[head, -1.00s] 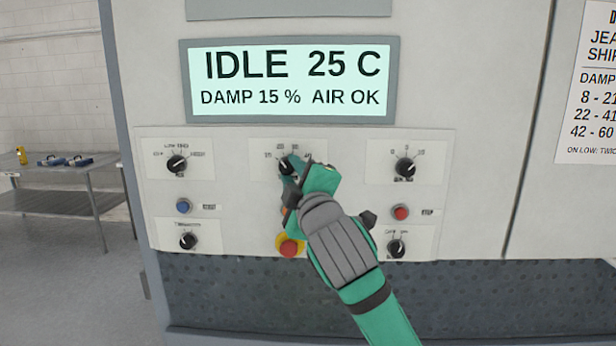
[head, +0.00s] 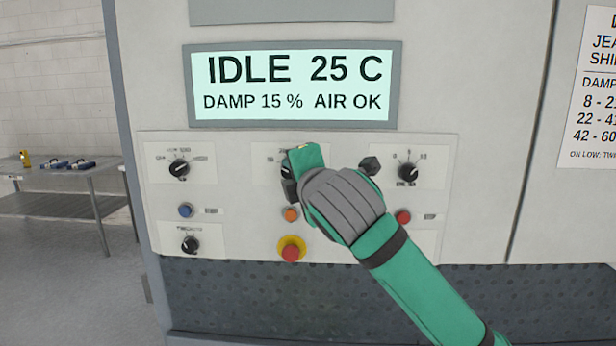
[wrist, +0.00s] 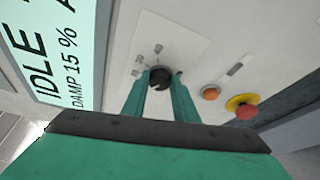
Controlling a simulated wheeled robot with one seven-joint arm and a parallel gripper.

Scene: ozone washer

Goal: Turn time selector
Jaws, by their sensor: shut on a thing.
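The time selector is a black knob at the top centre of the control panel; in the wrist view the knob (wrist: 160,77) sits on a white plate with small marks around it. My gripper (head: 288,170) is at this knob in the head view and covers most of it and its plate. In the wrist view my gripper (wrist: 160,90) has its two green fingers on either side of the knob, shut on it. The knob's pointer direction is hidden. The display (head: 292,85) reads IDLE 25 C, DAMP 15 %, AIR OK.
Other knobs sit at the left (head: 179,168) and right (head: 408,171). Below are a blue button (head: 185,210), an orange button (head: 291,214), a red button (head: 403,217) and a red mushroom button on yellow (head: 291,252). A metal table (head: 70,195) stands far left.

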